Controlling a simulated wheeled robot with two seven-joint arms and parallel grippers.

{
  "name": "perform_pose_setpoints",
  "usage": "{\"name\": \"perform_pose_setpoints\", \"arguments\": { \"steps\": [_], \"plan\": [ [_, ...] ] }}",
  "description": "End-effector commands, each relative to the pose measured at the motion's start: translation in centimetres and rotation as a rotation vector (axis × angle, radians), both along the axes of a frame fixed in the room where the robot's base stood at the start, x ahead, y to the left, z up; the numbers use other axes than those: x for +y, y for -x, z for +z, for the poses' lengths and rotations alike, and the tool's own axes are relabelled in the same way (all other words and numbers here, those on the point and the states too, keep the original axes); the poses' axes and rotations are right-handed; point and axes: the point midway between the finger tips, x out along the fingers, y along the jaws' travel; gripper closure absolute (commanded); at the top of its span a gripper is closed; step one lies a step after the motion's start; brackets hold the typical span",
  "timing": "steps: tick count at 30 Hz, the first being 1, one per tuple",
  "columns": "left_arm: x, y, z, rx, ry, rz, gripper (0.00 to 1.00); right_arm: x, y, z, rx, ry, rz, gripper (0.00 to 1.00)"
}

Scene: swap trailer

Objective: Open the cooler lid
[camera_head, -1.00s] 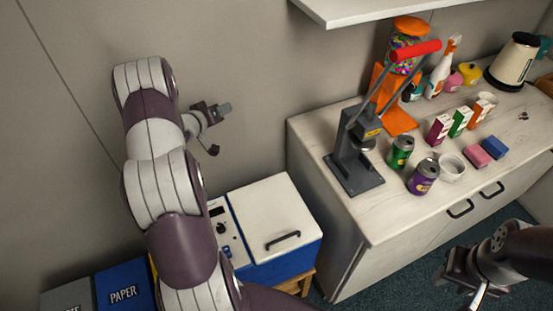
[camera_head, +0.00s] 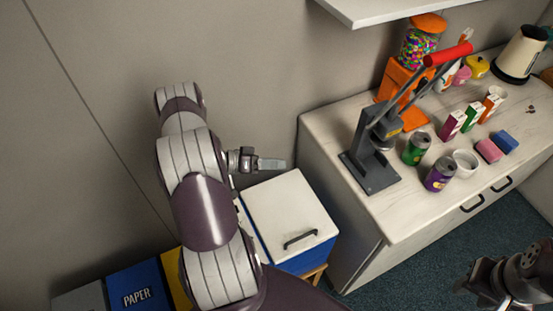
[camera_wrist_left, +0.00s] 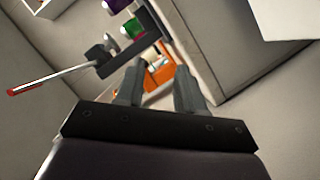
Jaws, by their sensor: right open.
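The cooler has a white lid (camera_head: 285,208) and a blue body (camera_head: 308,258). The lid is shut flat, with a black handle (camera_head: 300,239) along its front. My left gripper (camera_head: 272,164) is just beyond the lid's back edge in the head view, apparently above it and empty. In the left wrist view its two fingers (camera_wrist_left: 158,88) stand apart. My left arm hides the cooler's left side. My right gripper (camera_head: 478,290) is open at the lower right, far from the cooler and partly cut off by the frame.
A white cabinet (camera_head: 350,230) stands close right of the cooler. On it are a lever press (camera_head: 370,168), cans, small boxes and a kettle. Blue (camera_head: 135,285) and yellow bins stand left of the cooler. A wall is behind; a shelf (camera_head: 385,8) hangs above.

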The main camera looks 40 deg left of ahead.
Motion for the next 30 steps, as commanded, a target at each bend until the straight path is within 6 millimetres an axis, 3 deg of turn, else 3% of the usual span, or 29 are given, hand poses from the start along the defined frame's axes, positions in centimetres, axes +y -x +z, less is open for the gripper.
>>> {"name": "perform_pose_setpoints", "arguments": {
  "steps": [10,11,14,15,30],
  "plan": [
    [-0.62,-0.68,-0.31,0.000,-0.001,0.000,0.62,0.00,0.01,0.24,0.000,0.000,0.000,0.57],
    [-0.62,-0.68,-0.31,0.000,-0.001,0.000,0.65,0.00,0.02,0.24,0.000,0.000,0.000,0.57],
    [-0.61,-0.68,-0.30,0.000,-0.001,0.000,0.98,0.00,0.01,0.24,0.000,0.000,0.000,0.57],
    [-0.61,-0.67,-0.29,0.000,-0.001,0.000,1.00,0.00,0.01,0.24,0.000,0.000,0.000,0.57],
    [-0.60,-0.67,-0.29,0.000,-0.001,0.001,1.00,0.00,0.01,0.24,0.000,0.000,0.000,0.57]
  ]
}}
